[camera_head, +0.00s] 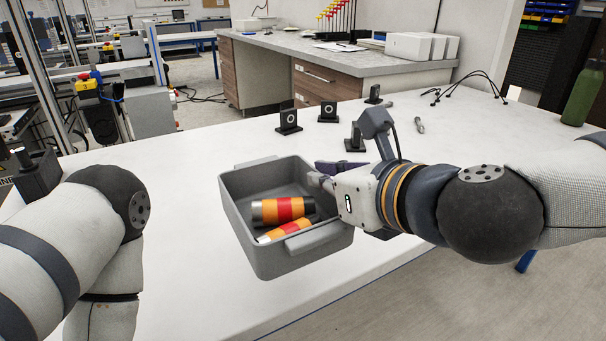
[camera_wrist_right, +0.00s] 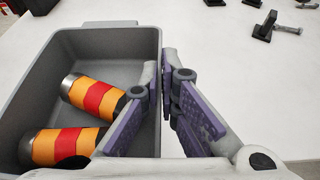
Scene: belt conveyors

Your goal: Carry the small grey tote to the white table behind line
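The small grey tote (camera_head: 235,215) is near the front of a white table in the head view, with two orange-and-red banded cylinders (camera_head: 283,210) lying inside. It fills the left of the right wrist view (camera_wrist_right: 95,42). My right gripper (camera_head: 322,174) is at the tote's right-hand wall. In the wrist view its purple-padded fingers (camera_wrist_right: 160,85) straddle that wall, one inside and one outside, with the tips closed against it. Whether the tote's base touches the tabletop is unclear. My left arm shows at the left, but its gripper is out of view.
Several black stands (camera_head: 288,121) and a small metal part (camera_head: 420,125) lie on the white table (camera_head: 185,170) behind the tote. A green bottle (camera_head: 583,92) stands far right. A grey-topped counter (camera_head: 345,62) is behind. The tabletop left of the tote is clear.

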